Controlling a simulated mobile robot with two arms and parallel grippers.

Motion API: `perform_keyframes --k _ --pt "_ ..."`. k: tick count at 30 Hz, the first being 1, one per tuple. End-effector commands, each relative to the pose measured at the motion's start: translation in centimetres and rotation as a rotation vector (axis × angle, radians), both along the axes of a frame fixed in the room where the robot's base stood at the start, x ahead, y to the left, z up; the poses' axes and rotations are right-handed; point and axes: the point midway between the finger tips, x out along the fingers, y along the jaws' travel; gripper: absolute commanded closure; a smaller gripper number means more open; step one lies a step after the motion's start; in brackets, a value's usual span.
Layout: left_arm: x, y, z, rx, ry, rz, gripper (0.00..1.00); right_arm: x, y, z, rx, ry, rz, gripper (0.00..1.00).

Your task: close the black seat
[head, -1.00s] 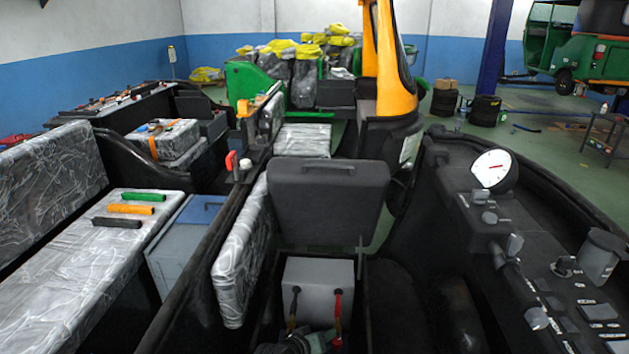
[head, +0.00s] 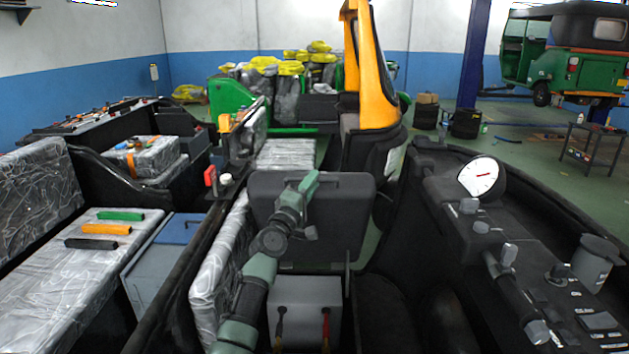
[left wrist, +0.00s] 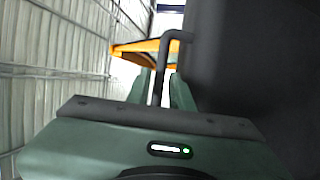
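The black seat (head: 345,220) stands raised, hinged up over the open compartment with the grey battery box (head: 305,300) below it. My left arm reaches up in front of the seat. In the left wrist view, the dark seat (left wrist: 245,60) fills the right side. Its bent black handle (left wrist: 172,38) runs down between the fingers of my left gripper (left wrist: 160,88), which look open with a gap around the bar.
A plastic-wrapped seat back (head: 218,265) stands close left of my arm. The dark console (head: 500,250) with a gauge (head: 481,177) is at the right. A blue-grey toolbox (head: 165,260) and a wrapped bench (head: 70,280) are at the left.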

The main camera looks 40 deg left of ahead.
Motion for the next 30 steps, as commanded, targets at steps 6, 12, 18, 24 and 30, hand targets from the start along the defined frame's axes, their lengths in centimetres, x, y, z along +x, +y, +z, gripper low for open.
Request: perform_keyframes --k 6,12,18,24,30 --pt "1.7 0.5 0.4 0.001 0.000 0.000 0.78 0.2 0.4 -0.3 0.005 -0.002 -0.002 0.57" --pt "1.8 0.5 0.4 0.002 0.001 0.001 0.78 0.3 0.8 -0.2 0.010 -0.004 -0.004 0.57" --pt "1.8 0.5 0.4 0.002 0.001 0.001 1.00 0.3 0.8 -0.2 0.011 -0.005 -0.004 0.57" --pt "1.8 0.5 0.4 0.002 0.001 0.001 1.00 0.3 0.7 -0.2 0.009 -0.005 -0.003 0.57" --pt "1.7 0.5 0.3 0.001 0.003 0.000 1.00 0.4 0.4 -0.2 0.006 -0.006 -0.003 0.57"
